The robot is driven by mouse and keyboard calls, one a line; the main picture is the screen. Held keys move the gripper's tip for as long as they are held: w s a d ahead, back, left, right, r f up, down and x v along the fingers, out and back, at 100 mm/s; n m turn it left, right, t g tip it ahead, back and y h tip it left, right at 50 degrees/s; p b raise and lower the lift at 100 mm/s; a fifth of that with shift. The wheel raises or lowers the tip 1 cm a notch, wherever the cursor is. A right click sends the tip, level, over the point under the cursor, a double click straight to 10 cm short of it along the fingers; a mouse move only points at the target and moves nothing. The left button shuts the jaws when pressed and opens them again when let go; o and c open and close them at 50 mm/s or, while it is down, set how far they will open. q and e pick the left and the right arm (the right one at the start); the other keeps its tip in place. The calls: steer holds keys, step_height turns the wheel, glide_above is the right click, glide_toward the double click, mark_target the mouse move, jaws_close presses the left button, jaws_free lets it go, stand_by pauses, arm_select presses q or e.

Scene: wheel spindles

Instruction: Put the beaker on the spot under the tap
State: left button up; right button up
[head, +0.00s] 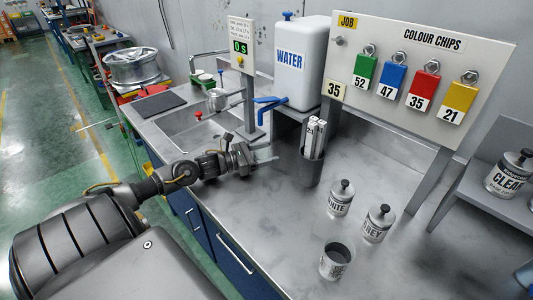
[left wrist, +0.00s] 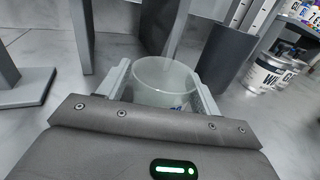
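The clear beaker (left wrist: 165,82) is between the two fingers of my left gripper (left wrist: 163,92) in the left wrist view, and the fingers appear to touch its sides. In the head view my left gripper (head: 258,154) holds the pale beaker (head: 264,153) upright, just above or at the steel worktop; I cannot tell which. The blue tap (head: 270,106) comes out of the white WATER container (head: 299,62), behind the beaker. The spot under the tap cannot be made out. My right gripper is not in view.
A dark holder with pale strips (head: 311,165) stands close right of the beaker. The WHITE tin (head: 340,199), GREY tin (head: 377,224) and an open cup (head: 335,262) stand further right. A sink (head: 195,133) and the timer post (head: 247,100) are on the left.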

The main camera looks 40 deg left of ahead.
arm_select(q)
steer(key=shift+r, duration=0.15)
steer(key=b+v, duration=0.1)
steer(key=v, duration=0.9)
steer(key=shift+s, duration=0.25)
steer(key=shift+v, duration=0.8)
steer(key=shift+a, duration=0.1)
